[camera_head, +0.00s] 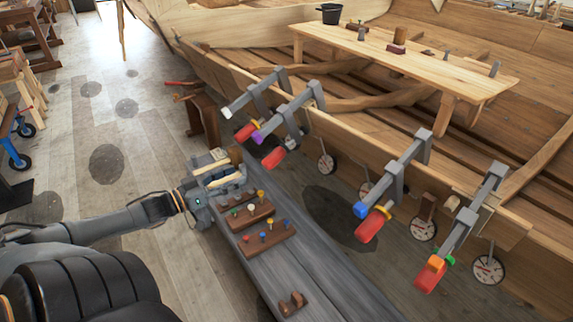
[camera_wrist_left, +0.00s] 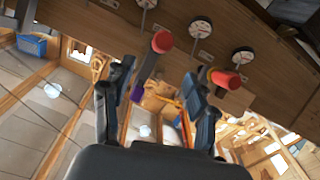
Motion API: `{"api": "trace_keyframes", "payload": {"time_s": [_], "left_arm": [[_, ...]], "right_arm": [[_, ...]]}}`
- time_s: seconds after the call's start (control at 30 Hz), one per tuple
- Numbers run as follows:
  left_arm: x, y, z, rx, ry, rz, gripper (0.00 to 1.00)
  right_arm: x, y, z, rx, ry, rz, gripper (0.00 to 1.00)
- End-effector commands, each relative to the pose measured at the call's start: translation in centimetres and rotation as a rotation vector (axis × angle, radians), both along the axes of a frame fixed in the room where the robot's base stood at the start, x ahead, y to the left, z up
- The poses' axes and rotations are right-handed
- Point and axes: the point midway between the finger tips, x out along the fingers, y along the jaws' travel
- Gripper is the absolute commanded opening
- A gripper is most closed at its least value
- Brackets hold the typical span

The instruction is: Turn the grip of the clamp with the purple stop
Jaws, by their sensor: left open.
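The clamp with the purple stop (camera_head: 258,137) is fixed on the hull's edge, second from the left in the head view. Its red grip (camera_head: 273,157) hangs below the bar. The left wrist view shows the purple stop (camera_wrist_left: 137,92) beside one finger and a red grip (camera_wrist_left: 162,42) beyond the fingertips. My left gripper (camera_head: 232,160) is left of and below this clamp in the head view, apart from the grip. In the left wrist view the left gripper (camera_wrist_left: 158,82) has its fingers spread, with nothing held. My right gripper is out of view.
Other clamps have a white stop (camera_head: 226,113), a blue stop (camera_head: 360,210) and an orange stop (camera_head: 436,262). A grey plank (camera_head: 262,275) with peg racks (camera_head: 268,240) lies below my gripper. Round dials (camera_head: 424,228) hang along the hull. A wooden bench (camera_head: 400,50) stands inside the hull.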

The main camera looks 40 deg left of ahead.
Motion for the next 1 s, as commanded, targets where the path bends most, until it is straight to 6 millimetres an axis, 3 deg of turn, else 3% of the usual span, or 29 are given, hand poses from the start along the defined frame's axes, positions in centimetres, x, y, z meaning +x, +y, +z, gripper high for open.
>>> {"api": "trace_keyframes", "payload": {"time_s": [0.27, 0.7, 1.0], "left_arm": [[3.9, -0.9, 0.0, 0.002, -0.006, 0.001, 0.58], [10.2, -2.5, 0.0, 0.003, -0.003, 0.004, 0.58], [12.7, -3.1, 0.0, 0.003, 0.000, 0.004, 0.58]], "right_arm": [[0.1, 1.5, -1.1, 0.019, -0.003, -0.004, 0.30], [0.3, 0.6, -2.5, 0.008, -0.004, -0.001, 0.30], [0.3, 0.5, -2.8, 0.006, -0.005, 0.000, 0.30]]}}
